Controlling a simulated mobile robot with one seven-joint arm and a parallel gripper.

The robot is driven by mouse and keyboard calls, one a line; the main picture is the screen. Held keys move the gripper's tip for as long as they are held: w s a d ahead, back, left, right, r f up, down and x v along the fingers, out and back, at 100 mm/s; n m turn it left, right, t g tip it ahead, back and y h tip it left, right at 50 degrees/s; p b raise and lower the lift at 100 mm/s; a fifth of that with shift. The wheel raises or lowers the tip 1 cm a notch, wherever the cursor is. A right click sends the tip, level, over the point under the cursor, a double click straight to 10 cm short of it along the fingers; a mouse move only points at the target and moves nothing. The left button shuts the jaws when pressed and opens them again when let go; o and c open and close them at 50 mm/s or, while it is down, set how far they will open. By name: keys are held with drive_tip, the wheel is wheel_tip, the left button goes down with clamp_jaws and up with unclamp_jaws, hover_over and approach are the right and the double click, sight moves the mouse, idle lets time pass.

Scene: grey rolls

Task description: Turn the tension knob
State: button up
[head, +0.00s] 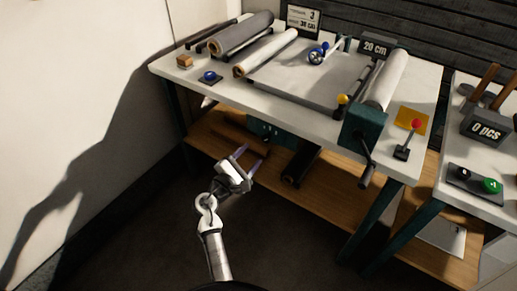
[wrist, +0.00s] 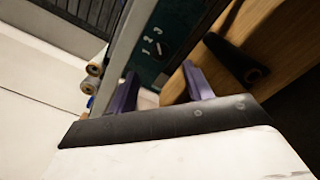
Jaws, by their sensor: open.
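A teal panel (wrist: 148,72) under the table top carries the white marks 1, 2 and 3 and a small pale piece (wrist: 161,50), which may be the tension knob or its pointer. The panel also shows dimly in the head view (head: 262,131), where the knob itself cannot be made out. My gripper (head: 248,157) is open and empty, in front of the table and below its top. In the wrist view its two purple fingers (wrist: 160,76) point toward the panel's lower part, and the pale piece lies beyond them, apart from them.
A dark roll (head: 300,165) lies on the wooden lower shelf (head: 206,130), right of my gripper. The white table top (head: 222,91) overhangs the panel and holds several rolls and a crank machine (head: 366,127). The floor in front is clear.

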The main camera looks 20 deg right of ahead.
drive_tip(key=v, duration=0.6)
drive_tip(key=shift+b, duration=0.35)
